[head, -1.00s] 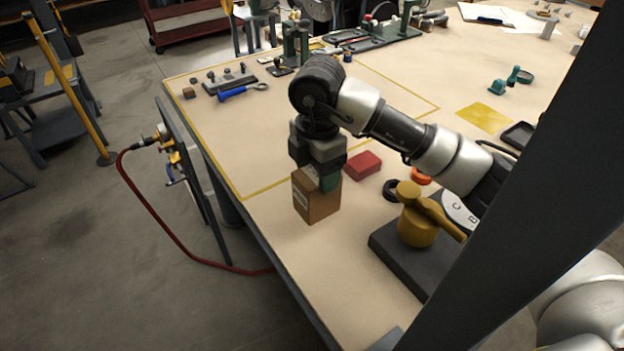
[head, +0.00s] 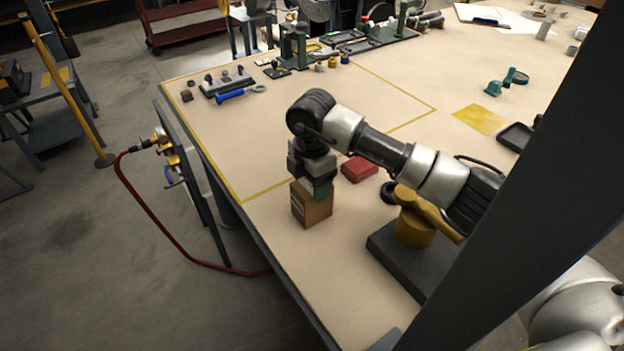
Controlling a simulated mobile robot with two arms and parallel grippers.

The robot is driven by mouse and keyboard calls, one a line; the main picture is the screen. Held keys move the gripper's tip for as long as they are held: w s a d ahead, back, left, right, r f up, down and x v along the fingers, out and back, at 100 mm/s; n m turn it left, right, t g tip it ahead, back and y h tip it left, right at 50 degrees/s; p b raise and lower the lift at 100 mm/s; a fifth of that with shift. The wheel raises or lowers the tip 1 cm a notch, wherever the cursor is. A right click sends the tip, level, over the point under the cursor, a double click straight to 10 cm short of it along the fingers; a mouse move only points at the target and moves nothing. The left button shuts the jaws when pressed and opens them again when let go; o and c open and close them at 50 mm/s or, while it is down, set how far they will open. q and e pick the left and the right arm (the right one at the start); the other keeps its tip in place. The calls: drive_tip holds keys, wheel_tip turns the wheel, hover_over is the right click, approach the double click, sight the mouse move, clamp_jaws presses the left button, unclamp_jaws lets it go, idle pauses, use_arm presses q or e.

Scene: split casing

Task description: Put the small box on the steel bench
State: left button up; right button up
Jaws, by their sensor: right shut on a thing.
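The small box (head: 311,206) is a brown carton, upright over the near left part of a beige-topped bench (head: 290,250). My right gripper (head: 318,187) points down from above and is shut on the upper part of the box. Its fingers and palm hide part of the box's top. I cannot tell whether the box's underside touches the bench top. The beige-topped bench has a dark edge; I cannot tell whether it is steel. My left gripper is not in view.
A red block (head: 359,168) lies just right of the box. A dark base with a yellow fixture (head: 413,230) stands to the right. A blue-handled tool (head: 238,94) lies farther back. A dark grey side bench (head: 52,125) stands at the far left. Bench top in front of the box is clear.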

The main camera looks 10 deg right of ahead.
drive_tip(key=o, duration=1.1)
drive_tip(key=shift+f, duration=0.1)
wheel_tip(320, 180, up, 12)
drive_tip(key=shift+r+b, duration=0.15)
drive_tip(key=shift+b, duration=0.35)
